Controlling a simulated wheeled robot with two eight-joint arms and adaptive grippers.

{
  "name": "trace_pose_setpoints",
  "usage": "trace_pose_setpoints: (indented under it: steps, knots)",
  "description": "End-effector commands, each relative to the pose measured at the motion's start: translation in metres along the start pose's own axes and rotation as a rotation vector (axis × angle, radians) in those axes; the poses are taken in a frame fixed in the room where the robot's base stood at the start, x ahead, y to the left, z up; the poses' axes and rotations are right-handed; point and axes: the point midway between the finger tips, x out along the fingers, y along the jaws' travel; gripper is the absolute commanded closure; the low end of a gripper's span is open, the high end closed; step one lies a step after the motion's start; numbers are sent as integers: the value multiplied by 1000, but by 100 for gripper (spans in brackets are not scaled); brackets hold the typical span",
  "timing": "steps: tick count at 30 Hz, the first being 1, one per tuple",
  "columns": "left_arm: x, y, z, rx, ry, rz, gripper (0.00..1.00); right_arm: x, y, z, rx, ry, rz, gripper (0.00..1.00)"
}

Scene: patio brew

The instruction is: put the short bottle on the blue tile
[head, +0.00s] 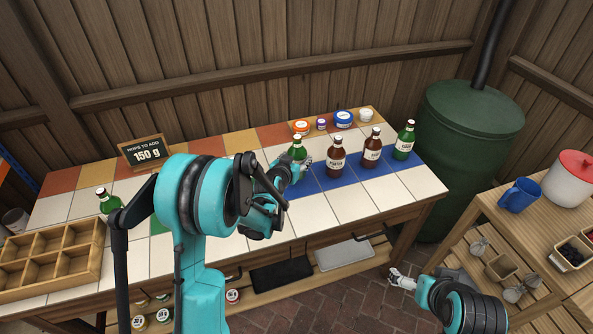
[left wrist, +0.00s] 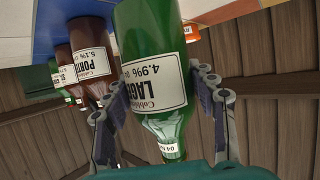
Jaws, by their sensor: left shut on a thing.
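My left gripper (head: 297,166) is shut on a green lager bottle (head: 297,148), near the left end of the blue tile strip (head: 344,182). The left wrist view shows the same bottle (left wrist: 155,60) between the two fingers, its label upside down. Its base is hidden, so I cannot tell whether it touches the tiles. Two brown bottles (head: 336,158) (head: 372,148) and another green bottle (head: 404,142) stand upright on the blue strip to the right. A further green bottle (head: 109,203) stands at the far left. My right gripper (head: 402,279) hangs low at the right, its jaw opening unclear.
A wooden divided crate (head: 60,238) sits at the bench's left. A "150 g" sign (head: 146,152) and several small jars (head: 344,118) stand along the back. A green barrel (head: 468,130) is at right, beside a table with a blue mug (head: 519,196). White front tiles are clear.

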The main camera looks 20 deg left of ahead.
Motion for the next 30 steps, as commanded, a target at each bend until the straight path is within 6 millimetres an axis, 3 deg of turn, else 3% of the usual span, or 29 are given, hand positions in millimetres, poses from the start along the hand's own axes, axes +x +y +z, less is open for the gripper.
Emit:
trace_pose_setpoints:
  steps: [5, 12, 23, 24, 26, 30]
  knots:
    - [6, -3, 9, 0, 1, 0, 96, 5, 0, 4, 0, 0, 0, 0]
    - [18, -3, 38, 0, 2, 0, 96, 20, 0, 14, 0, 0, 0, 0]
    - [18, -3, 40, 0, 1, 0, 96, 18, 0, 13, 0, 0, 0, 0]
    - [18, -3, 40, 0, 0, 0, 33, 18, 0, 13, 0, 0, 0, 0]
    - [18, -3, 40, 0, 0, 0, 23, 18, 0, 13, 0, 0, 0, 0]
    - [18, -3, 40, 0, 0, 0, 23, 18, 0, 13, 0, 0, 0, 0]
